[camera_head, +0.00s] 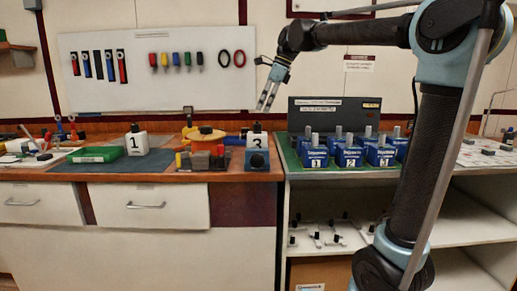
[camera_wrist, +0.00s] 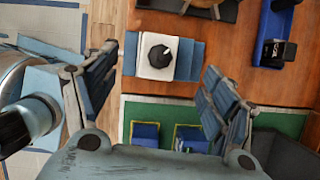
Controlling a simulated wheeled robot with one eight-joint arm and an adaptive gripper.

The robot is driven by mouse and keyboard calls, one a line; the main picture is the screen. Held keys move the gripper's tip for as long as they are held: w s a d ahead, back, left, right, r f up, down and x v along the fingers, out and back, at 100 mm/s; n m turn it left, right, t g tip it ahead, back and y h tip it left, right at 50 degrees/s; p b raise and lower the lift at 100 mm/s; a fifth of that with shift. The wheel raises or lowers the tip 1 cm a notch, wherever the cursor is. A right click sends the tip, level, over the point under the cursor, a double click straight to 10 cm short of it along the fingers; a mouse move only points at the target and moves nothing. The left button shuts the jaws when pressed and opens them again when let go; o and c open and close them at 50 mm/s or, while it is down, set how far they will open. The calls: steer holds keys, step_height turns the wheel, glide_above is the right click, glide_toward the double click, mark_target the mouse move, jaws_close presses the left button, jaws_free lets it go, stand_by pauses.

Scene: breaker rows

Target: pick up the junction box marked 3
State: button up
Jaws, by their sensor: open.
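The junction box marked 3 (camera_head: 257,140) is a white box with a black top knob. It stands near the right end of the wooden counter, behind a blue block. My gripper (camera_head: 267,105) is above it, pointing down. In the wrist view, a white box with a black knob (camera_wrist: 152,67) sits on a blue pad between the open fingers of my gripper (camera_wrist: 160,65), apart from both. It appears to be the same box; its number is hidden there. Another white box, marked 1 (camera_head: 136,143), stands further left.
Left are an orange-yellow tool (camera_head: 205,134) and a green tray (camera_head: 97,155).

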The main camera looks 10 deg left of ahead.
mark_target(253, 133)
steer(key=x, duration=1.2)
steer(key=shift+w+f, duration=0.1)
steer(key=shift+f, duration=0.15)
jaws_close()
